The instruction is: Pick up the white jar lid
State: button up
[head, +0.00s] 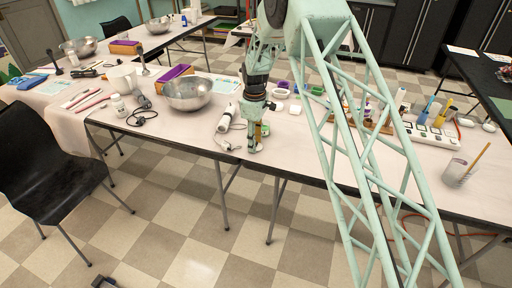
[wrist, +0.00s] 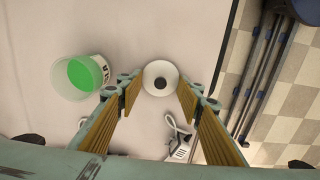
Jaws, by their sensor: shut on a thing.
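The white jar lid (wrist: 149,69) shows in the wrist view as a small round white piece with a dark centre. It sits between the fingertips of my gripper (wrist: 160,88), near the table's edge. The ribbed yellow-brown finger pads stand on either side of it, and my gripper is shut on it. In the head view my gripper (head: 252,147) points down at the front edge of the white table (head: 310,160). The lid cannot be made out there. How far it is from the tabletop is not clear.
A clear cup with green contents (wrist: 84,74) stands left of my gripper in the wrist view. A white corded device (wrist: 181,146) lies close by. A metal bowl (head: 188,93) is further left in the head view. A power strip (head: 432,134) lies right. Floor drops off at the front edge.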

jog(key=shift+r, duration=0.1)
jog(key=shift+r+p, duration=0.55)
jog(key=shift+r, duration=1.05)
jog(key=shift+s+d+r, duration=0.1)
jog(key=shift+r, duration=0.05)
jog(key=s+d, duration=0.3)
jog(key=s+d+r+p, duration=0.1)
jog(key=s+d, duration=0.3)
jog(key=s+d+p, duration=0.1)
jog(key=s+d, duration=0.3)
jog(key=shift+s+r, duration=0.15)
